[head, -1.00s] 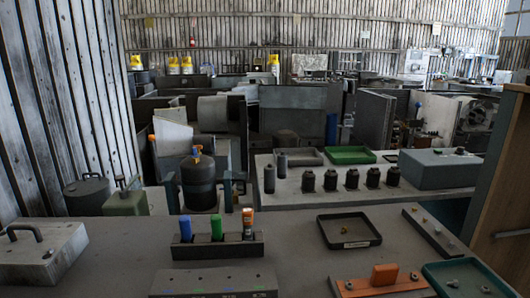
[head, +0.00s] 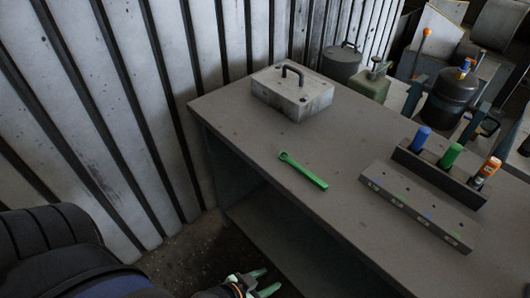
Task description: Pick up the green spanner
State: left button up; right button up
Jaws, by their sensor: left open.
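The green spanner (head: 304,171) lies flat on the grey workbench (head: 270,137), with its ring end toward the upper left and its handle toward the lower right. Nothing touches it. My left gripper (head: 262,284) shows at the bottom edge of the head view, with green fingertips spread apart and nothing between them. It is below the spanner in the picture, in front of the bench and apart from it. My right gripper is out of the view.
A metal block with a handle (head: 292,92) stands at the bench's far left corner. A rack (head: 437,172) with blue, green and orange-topped items and a long grey block (head: 420,205) stand right of the spanner. A slatted wall (head: 130,110) borders the left. The bench around the spanner is clear.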

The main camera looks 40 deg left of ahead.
aim_at(302, 170)
jog(key=u, duration=0.75)
